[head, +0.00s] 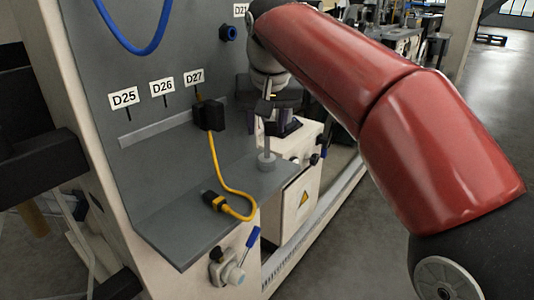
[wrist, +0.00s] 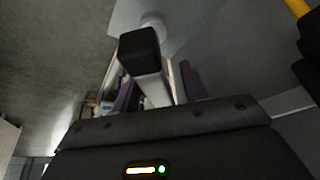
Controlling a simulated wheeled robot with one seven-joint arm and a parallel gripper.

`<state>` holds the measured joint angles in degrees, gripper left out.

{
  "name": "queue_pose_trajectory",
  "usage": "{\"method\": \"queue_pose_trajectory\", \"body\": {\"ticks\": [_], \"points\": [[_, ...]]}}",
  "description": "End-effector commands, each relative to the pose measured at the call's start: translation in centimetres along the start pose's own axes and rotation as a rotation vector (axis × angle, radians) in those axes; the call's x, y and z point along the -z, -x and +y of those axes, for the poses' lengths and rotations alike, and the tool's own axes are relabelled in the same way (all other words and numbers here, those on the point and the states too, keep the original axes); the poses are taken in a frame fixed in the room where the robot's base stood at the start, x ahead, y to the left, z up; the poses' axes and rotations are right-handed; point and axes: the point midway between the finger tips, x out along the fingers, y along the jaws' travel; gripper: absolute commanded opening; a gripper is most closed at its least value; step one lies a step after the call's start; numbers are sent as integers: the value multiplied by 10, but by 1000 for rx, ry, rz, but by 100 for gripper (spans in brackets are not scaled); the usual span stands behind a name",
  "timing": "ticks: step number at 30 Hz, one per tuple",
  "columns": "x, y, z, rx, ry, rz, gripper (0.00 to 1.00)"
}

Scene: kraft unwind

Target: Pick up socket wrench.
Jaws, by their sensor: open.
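An upright thin grey shaft (head: 266,136) stands on the grey shelf, in a round grey base (head: 267,161); it looks like the socket wrench, but its upper end is partly hidden at my gripper. My gripper (head: 267,108) is open just above and around the top of that shaft in the head view; contact cannot be told.
A yellow cable (head: 218,165) runs from a black box (head: 209,115) on the panel down to a plug (head: 213,200) on the shelf (head: 180,235), left of the shaft. The upright panel (head: 160,55) with labels stands close behind. A blue-handled valve (head: 252,237) sits below the shelf edge.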

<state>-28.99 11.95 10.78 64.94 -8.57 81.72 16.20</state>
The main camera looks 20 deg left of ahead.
Motion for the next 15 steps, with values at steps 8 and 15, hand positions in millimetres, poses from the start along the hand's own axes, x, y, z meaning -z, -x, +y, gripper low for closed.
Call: {"method": "queue_pose_trajectory", "body": {"ticks": [8,15], "points": [[0,-1,0,0,0,1,38],[0,-1,0,0,0,1,7]]}}
